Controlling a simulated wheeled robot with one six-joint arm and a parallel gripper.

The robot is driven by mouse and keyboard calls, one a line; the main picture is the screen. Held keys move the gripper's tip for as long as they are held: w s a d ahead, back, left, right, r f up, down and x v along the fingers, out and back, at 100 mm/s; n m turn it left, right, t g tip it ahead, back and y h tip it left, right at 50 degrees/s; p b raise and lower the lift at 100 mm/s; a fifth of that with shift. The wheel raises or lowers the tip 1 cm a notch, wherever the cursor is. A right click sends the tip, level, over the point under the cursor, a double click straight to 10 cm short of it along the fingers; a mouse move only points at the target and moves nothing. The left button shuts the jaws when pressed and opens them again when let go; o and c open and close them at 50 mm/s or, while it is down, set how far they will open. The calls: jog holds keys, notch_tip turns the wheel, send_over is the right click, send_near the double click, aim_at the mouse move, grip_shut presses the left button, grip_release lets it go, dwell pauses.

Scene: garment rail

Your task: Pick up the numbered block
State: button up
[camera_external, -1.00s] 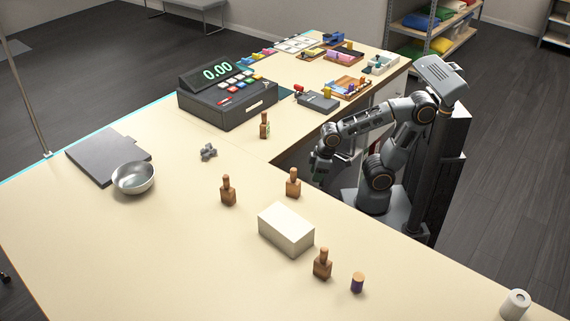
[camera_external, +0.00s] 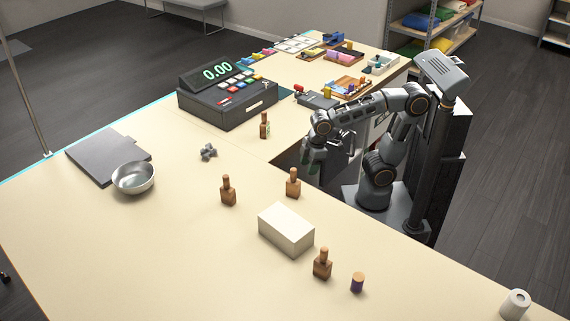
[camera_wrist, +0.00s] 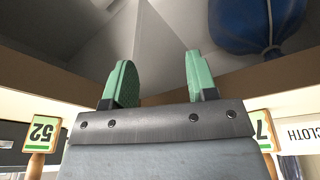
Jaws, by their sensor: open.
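Several wooden blocks with knob handles stand upright on the counter. Others stand left of the arm (camera_external: 228,195), nearer the counter's inner edge (camera_external: 293,187) and in front of the white box (camera_external: 322,268); no numbers are readable on these. In the wrist view, one block (camera_wrist: 41,134) bears a green and white "52" label, and another (camera_wrist: 262,128) shows a partly hidden label starting with 7. My gripper (camera_external: 312,168) is open and empty by the counter's inner corner, apart from all blocks; its green fingers (camera_wrist: 158,82) are spread.
A white box (camera_external: 286,230), a purple cylinder with a wooden top (camera_external: 357,283), a metal bowl (camera_external: 134,178) and a small grey object (camera_external: 208,152) rest on the counter. A cash register (camera_external: 228,100) stands behind. A blue bag (camera_wrist: 262,25) shows in the wrist view.

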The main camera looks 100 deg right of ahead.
jog(key=w+a+r+n+p, duration=0.1)
jog(key=w+a+r+n, duration=0.15)
jog(key=r, duration=0.25)
jog(key=w+a+r+n+g+p, duration=0.1)
jog(key=w+a+r+n+p, duration=0.15)
jog(key=r+n, duration=0.2)
jog(key=w+a+r+n+p, duration=0.1)
jog(key=a+r+n, duration=0.15)
jog(key=r, duration=0.25)
jog(key=n+g+y+p, duration=0.1)
jog(key=n+g+p, duration=0.15)
jog(key=n, duration=0.45)
send_near(293, 169)
jog(key=shift+n+t, duration=0.25)
jog(key=shift+t, duration=0.1)
jog(key=f, duration=0.2)
jog(key=s+f, duration=0.1)
jog(key=f, duration=0.1)
jog(key=f+b, duration=0.1)
jog(key=f, duration=0.1)
jog(key=shift+s+a, duration=0.2)
jog(key=shift+a, duration=0.1)
jog(key=shift+w+a+f+b, duration=0.1)
jog(key=shift+a+f+b, duration=0.15)
jog(key=shift+f, duration=1.25)
jog(key=shift+a+f+b, duration=0.15)
jog(key=shift+a+f, duration=0.05)
jog(key=shift+f, duration=1.35)
grip_shut()
